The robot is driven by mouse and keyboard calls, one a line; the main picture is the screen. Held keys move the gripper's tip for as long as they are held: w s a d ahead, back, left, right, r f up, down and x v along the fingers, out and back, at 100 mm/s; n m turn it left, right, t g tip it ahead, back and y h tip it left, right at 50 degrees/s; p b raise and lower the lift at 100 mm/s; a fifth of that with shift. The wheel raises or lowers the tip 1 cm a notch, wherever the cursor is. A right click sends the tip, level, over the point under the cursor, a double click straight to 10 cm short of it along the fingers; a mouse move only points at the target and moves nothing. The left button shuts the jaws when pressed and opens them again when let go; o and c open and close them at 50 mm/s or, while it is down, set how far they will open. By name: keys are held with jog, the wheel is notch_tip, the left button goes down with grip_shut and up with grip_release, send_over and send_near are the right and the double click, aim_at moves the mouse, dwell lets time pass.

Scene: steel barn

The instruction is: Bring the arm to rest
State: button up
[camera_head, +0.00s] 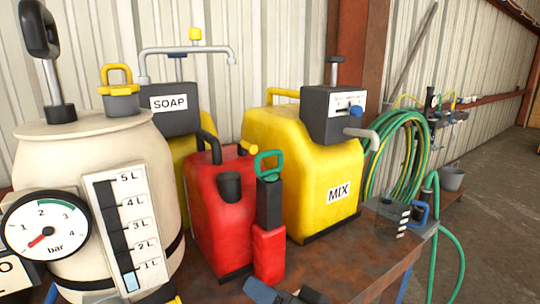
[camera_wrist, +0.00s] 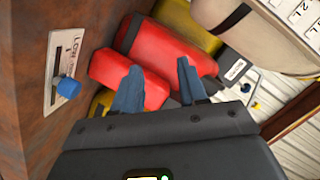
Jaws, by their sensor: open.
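My gripper (camera_wrist: 160,82) shows in the wrist view with two blue fingers spread apart and nothing between them. Beyond the fingers are a red can (camera_wrist: 168,45) and a smaller red block (camera_wrist: 112,72); I cannot tell how far off they are. In the head view, a blue and dark part of my gripper (camera_head: 275,293) shows at the bottom edge, in front of the red can (camera_head: 220,205). The rest of my arm is mostly out of view.
A cream tank (camera_head: 95,165) with a gauge (camera_head: 46,226) stands left. A yellow MIX can (camera_head: 300,150) stands right of the red can on the rusty bench (camera_head: 365,265). A clear measuring cup (camera_head: 390,215) stands near the right edge. A green hose (camera_head: 462,270) hangs there.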

jog(key=s+d+f+m+t+h, duration=0.1)
jog(key=s+d+f+h, duration=0.2)
jog(key=s+d+f, duration=0.45)
jog(key=s+d+f+m+t+h, duration=0.2)
jog(key=s+d+h, duration=0.25)
jog(key=s, duration=0.55)
jog(key=s+d+r+n+h, duration=0.1)
jog(key=s+d+r+n, duration=0.15)
jog(key=s, duration=0.45)
jog(key=s+d+r+n+h, duration=0.1)
jog(key=s+d+r, duration=0.1)
jog(key=s+d, duration=0.35)
jog(key=s+d+r+n+h, duration=0.1)
jog(key=s+d+r+n, duration=0.1)
jog(key=s, duration=0.6)
jog(key=shift+m, duration=0.25)
jog(key=shift+f+b, duration=2.65)
jog(key=shift+f, duration=0.1)
